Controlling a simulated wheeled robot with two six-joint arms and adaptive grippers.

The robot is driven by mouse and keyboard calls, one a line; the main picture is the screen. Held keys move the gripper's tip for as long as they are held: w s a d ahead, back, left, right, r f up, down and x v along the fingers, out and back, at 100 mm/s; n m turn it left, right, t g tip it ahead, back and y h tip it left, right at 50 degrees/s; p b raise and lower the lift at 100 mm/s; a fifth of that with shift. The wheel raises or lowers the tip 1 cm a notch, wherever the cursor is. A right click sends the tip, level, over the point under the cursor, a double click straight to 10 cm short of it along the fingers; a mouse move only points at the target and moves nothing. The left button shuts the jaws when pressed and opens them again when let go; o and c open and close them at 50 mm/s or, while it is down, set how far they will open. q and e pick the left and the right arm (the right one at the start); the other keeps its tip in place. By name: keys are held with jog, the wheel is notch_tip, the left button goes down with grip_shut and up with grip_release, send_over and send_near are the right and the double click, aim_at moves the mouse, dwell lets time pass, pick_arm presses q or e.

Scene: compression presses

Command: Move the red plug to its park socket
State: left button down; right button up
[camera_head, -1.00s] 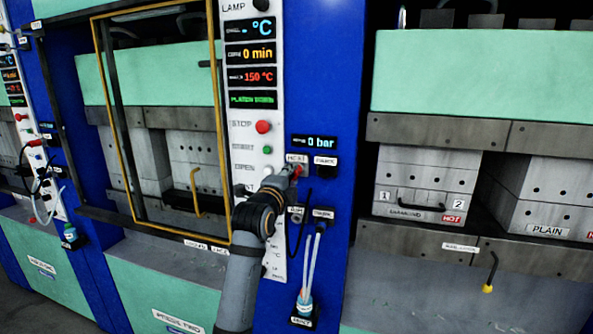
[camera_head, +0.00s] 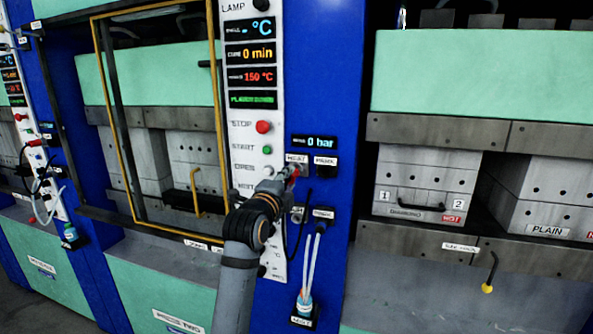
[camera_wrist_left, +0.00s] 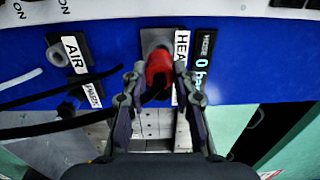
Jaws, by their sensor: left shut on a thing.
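The red plug (camera_head: 292,171) is between the fingers of my left gripper (camera_head: 289,174), just below the HEAT label (camera_head: 296,158) on the blue press column. In the left wrist view the red plug (camera_wrist_left: 158,72) sits between the two fingers (camera_wrist_left: 158,88), in front of a grey socket plate (camera_wrist_left: 156,40) beside the HEAT label. I cannot tell whether its tip is inside that socket. The park socket (camera_head: 325,172), under the PARK label, is just to the right in the head view and looks empty. My right gripper is not in view.
Below are the AIR fitting (camera_wrist_left: 72,104) and dark hoses (camera_wrist_left: 60,122). White tubes (camera_head: 312,262) run down to a bottle (camera_head: 304,304). The white control panel (camera_head: 253,125) and yellow-framed guard (camera_head: 223,120) stand left; the other press (camera_head: 480,80) stands right.

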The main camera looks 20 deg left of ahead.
pick_arm(q)
jog(key=shift+s, duration=0.15)
dwell(0.4)
jog(key=shift+s, duration=1.95)
jog(key=shift+a, duration=0.1)
